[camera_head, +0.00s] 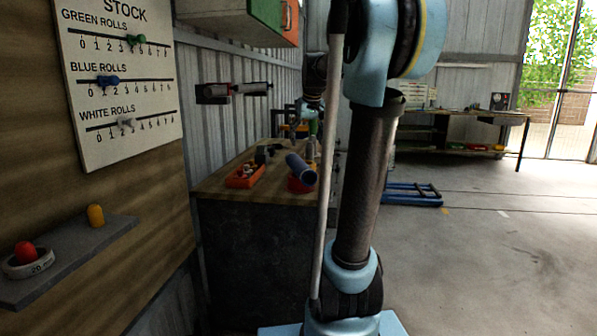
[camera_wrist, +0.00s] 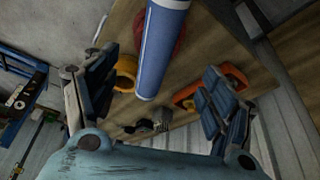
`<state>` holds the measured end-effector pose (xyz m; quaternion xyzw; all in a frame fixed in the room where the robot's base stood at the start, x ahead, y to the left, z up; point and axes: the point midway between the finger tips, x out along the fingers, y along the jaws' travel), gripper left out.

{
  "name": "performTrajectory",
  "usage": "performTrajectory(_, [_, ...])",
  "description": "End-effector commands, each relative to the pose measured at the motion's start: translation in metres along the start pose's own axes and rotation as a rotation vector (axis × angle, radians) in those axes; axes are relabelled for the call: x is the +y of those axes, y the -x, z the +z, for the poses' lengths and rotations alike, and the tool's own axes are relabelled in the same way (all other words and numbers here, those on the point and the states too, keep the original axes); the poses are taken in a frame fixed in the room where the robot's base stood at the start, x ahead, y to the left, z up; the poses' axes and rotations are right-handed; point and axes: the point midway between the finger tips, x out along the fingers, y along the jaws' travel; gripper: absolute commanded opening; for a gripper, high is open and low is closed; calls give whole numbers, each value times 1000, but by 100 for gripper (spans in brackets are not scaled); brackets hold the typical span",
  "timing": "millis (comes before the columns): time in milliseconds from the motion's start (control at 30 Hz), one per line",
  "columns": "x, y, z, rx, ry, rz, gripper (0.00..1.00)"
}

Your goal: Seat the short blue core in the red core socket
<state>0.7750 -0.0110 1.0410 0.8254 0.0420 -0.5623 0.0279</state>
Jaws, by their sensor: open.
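The short blue core (camera_head: 301,169) lies tilted over the red core socket (camera_head: 297,186) near the bench's right front corner. I cannot tell whether any of it is inside the socket. In the wrist view the blue core (camera_wrist: 161,50) runs down from the top edge between my fingers, with part of the red socket (camera_wrist: 181,38) behind it. My gripper (camera_wrist: 158,75) is open, its two fingers apart on either side of the core, with visible gaps to both.
The wooden bench (camera_head: 216,186) holds an orange tray (camera_head: 240,183) with small parts, left of the core. An orange-yellow ring (camera_wrist: 126,72) and dark small items lie near the core. A wall-mounted roll holder (camera_head: 213,93) projects above the bench. Open floor lies at right.

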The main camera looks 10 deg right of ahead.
Motion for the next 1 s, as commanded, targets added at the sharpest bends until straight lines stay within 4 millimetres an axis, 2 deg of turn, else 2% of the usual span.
performTrajectory(33, [2, 1, -14, 5, 2, 0, 76])
performTrajectory(133, [5, 1, -30, 12, 5, -1, 76])
performTrajectory(333, [6, -7, -40, 17, 7, -2, 76])
performTrajectory(800, [6, -88, -40, 17, 6, -1, 76])
performTrajectory(1000, [6, -113, -40, 17, 6, -1, 76])
